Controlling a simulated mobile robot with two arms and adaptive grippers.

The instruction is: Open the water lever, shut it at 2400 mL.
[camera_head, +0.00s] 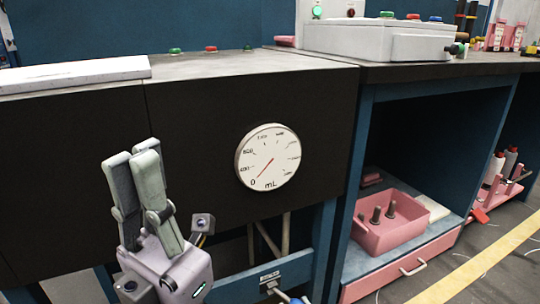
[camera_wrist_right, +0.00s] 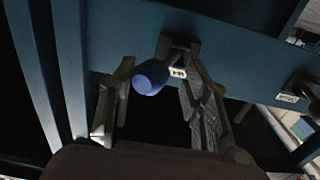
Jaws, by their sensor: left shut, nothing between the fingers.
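The round white gauge (camera_head: 267,157) is on the dark front panel, marked mL. Its red needle points to the lower left, near 0. A lever with a blue knob (camera_wrist_right: 151,76) stands out from the blue beam in the right wrist view. A small white label (camera_wrist_right: 178,72) is beside it, too small to read surely. My right gripper (camera_wrist_right: 165,105) is open, with one finger on each side of the knob; the knob is closer to the left finger, and contact cannot be told. My left gripper (camera_head: 139,158) is shut and empty, in front of the panel left of the gauge.
A second lever mount (camera_wrist_right: 295,90) with its own label is on the beam to the right. A pink tray (camera_head: 385,228) with dark pegs sits in the open cabinet at right. A white control box (camera_head: 378,40) stands on the counter. Blue posts flank the beam's left end.

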